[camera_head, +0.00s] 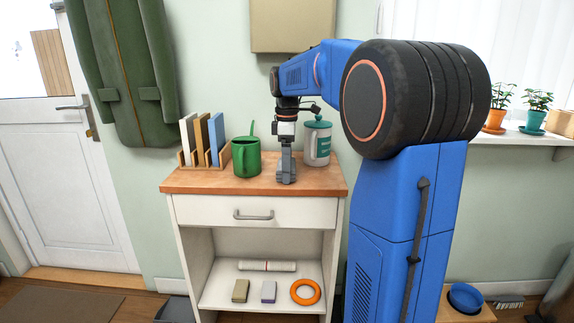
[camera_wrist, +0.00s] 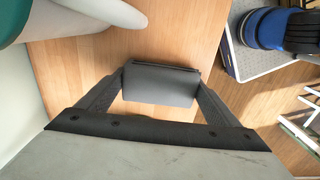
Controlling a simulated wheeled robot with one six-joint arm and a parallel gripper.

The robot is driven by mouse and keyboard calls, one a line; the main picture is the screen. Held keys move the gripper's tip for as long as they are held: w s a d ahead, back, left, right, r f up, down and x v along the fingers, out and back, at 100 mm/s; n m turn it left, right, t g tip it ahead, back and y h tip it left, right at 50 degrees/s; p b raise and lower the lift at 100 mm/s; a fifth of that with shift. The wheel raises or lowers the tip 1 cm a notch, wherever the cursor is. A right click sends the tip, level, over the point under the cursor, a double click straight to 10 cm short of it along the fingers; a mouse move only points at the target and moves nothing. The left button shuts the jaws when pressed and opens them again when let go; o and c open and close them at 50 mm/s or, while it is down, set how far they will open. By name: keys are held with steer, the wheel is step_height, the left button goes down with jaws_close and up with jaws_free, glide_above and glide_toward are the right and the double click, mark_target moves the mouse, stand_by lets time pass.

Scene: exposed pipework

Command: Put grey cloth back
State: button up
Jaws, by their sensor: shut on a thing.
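My gripper (camera_head: 286,172) points straight down over the wooden top of the white cabinet (camera_head: 323,176), right of the green mug. In the wrist view my gripper (camera_wrist: 157,97) has its two fingers closed against the sides of a dark grey folded piece, the grey cloth (camera_wrist: 160,84). In the head view the cloth is hard to tell from the grey fingers. I cannot tell whether it touches the cabinet top. A wooden rack (camera_head: 186,160) at the left back of the top holds upright white, brown and blue flat pieces (camera_head: 201,140).
A green mug (camera_head: 247,158) stands between rack and gripper. A white canister with a teal lid (camera_head: 317,143) stands close on the right. The shelf below holds a white roll (camera_head: 267,266), two small blocks (camera_head: 240,290) and an orange ring (camera_head: 305,291). The top's front strip is clear.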

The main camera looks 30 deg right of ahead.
steer(key=shift+f, duration=0.15)
steer(key=o, duration=1)
step_height(320, 180, up, 18)
steer(key=shift+f, duration=0.15)
steer(key=s+a+f+m+t, duration=0.1)
steer(key=s+a+f+m, duration=0.2)
steer(key=s+f, duration=0.7)
steer(key=s+a+f+m+t, duration=0.2)
steer(key=s+a+f+m, duration=0.2)
steer(key=s+a+f, duration=0.3)
steer(key=s+a+f+m+t, duration=0.1)
steer(key=s+a+f+m, duration=0.3)
steer(key=s+f, duration=0.9)
steer(key=shift+s+a+t, duration=0.15)
steer(key=shift+a+t, duration=0.25)
steer(key=shift+a, duration=0.5)
